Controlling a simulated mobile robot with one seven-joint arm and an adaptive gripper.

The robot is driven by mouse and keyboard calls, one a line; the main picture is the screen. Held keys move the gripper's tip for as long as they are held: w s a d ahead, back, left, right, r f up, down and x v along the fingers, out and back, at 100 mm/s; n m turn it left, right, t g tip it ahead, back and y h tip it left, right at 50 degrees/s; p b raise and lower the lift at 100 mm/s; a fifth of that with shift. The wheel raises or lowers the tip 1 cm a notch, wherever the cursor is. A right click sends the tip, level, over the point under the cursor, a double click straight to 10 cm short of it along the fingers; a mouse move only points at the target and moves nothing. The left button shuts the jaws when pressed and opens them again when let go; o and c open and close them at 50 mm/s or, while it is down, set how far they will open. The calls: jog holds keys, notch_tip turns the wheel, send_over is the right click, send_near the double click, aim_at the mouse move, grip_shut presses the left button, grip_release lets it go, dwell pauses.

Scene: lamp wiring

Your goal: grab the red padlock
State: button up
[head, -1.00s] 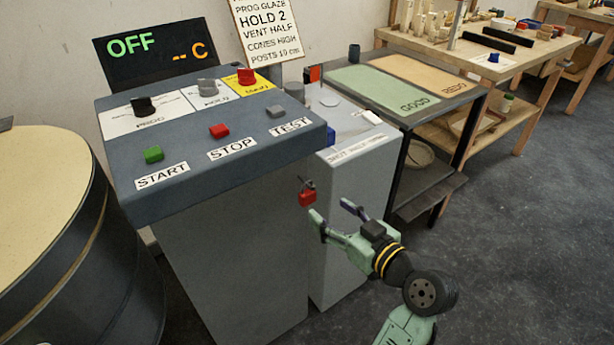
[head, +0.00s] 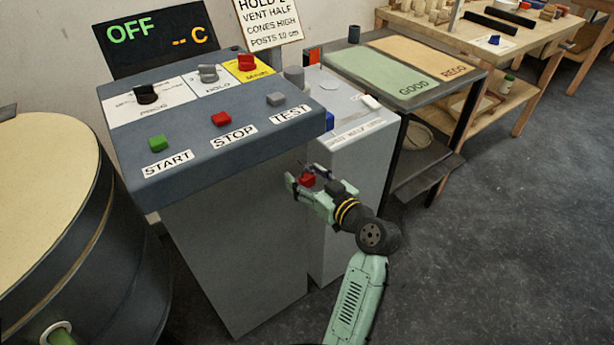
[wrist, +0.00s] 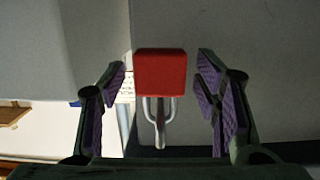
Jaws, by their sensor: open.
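The red padlock (head: 307,180) hangs at the side of the grey control console, near its right corner. In the wrist view the padlock (wrist: 160,74) shows its red body and a metal shackle. My gripper (head: 300,178) is open around the padlock in the head view. In the wrist view my gripper (wrist: 163,85) has one purple-padded finger on each side of the padlock, with a gap on both sides, so neither pad touches it. What the shackle hangs from is partly hidden.
The grey console (head: 240,255) stands just left of the padlock, with START, STOP and TEST buttons on top. A lighter grey cabinet (head: 352,190) stands close behind. A sorting table (head: 440,95) is at the right. The dark floor (head: 480,260) on the right is clear.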

jog(key=shift+c, duration=0.3)
jog(key=c, duration=1.2)
grip_shut()
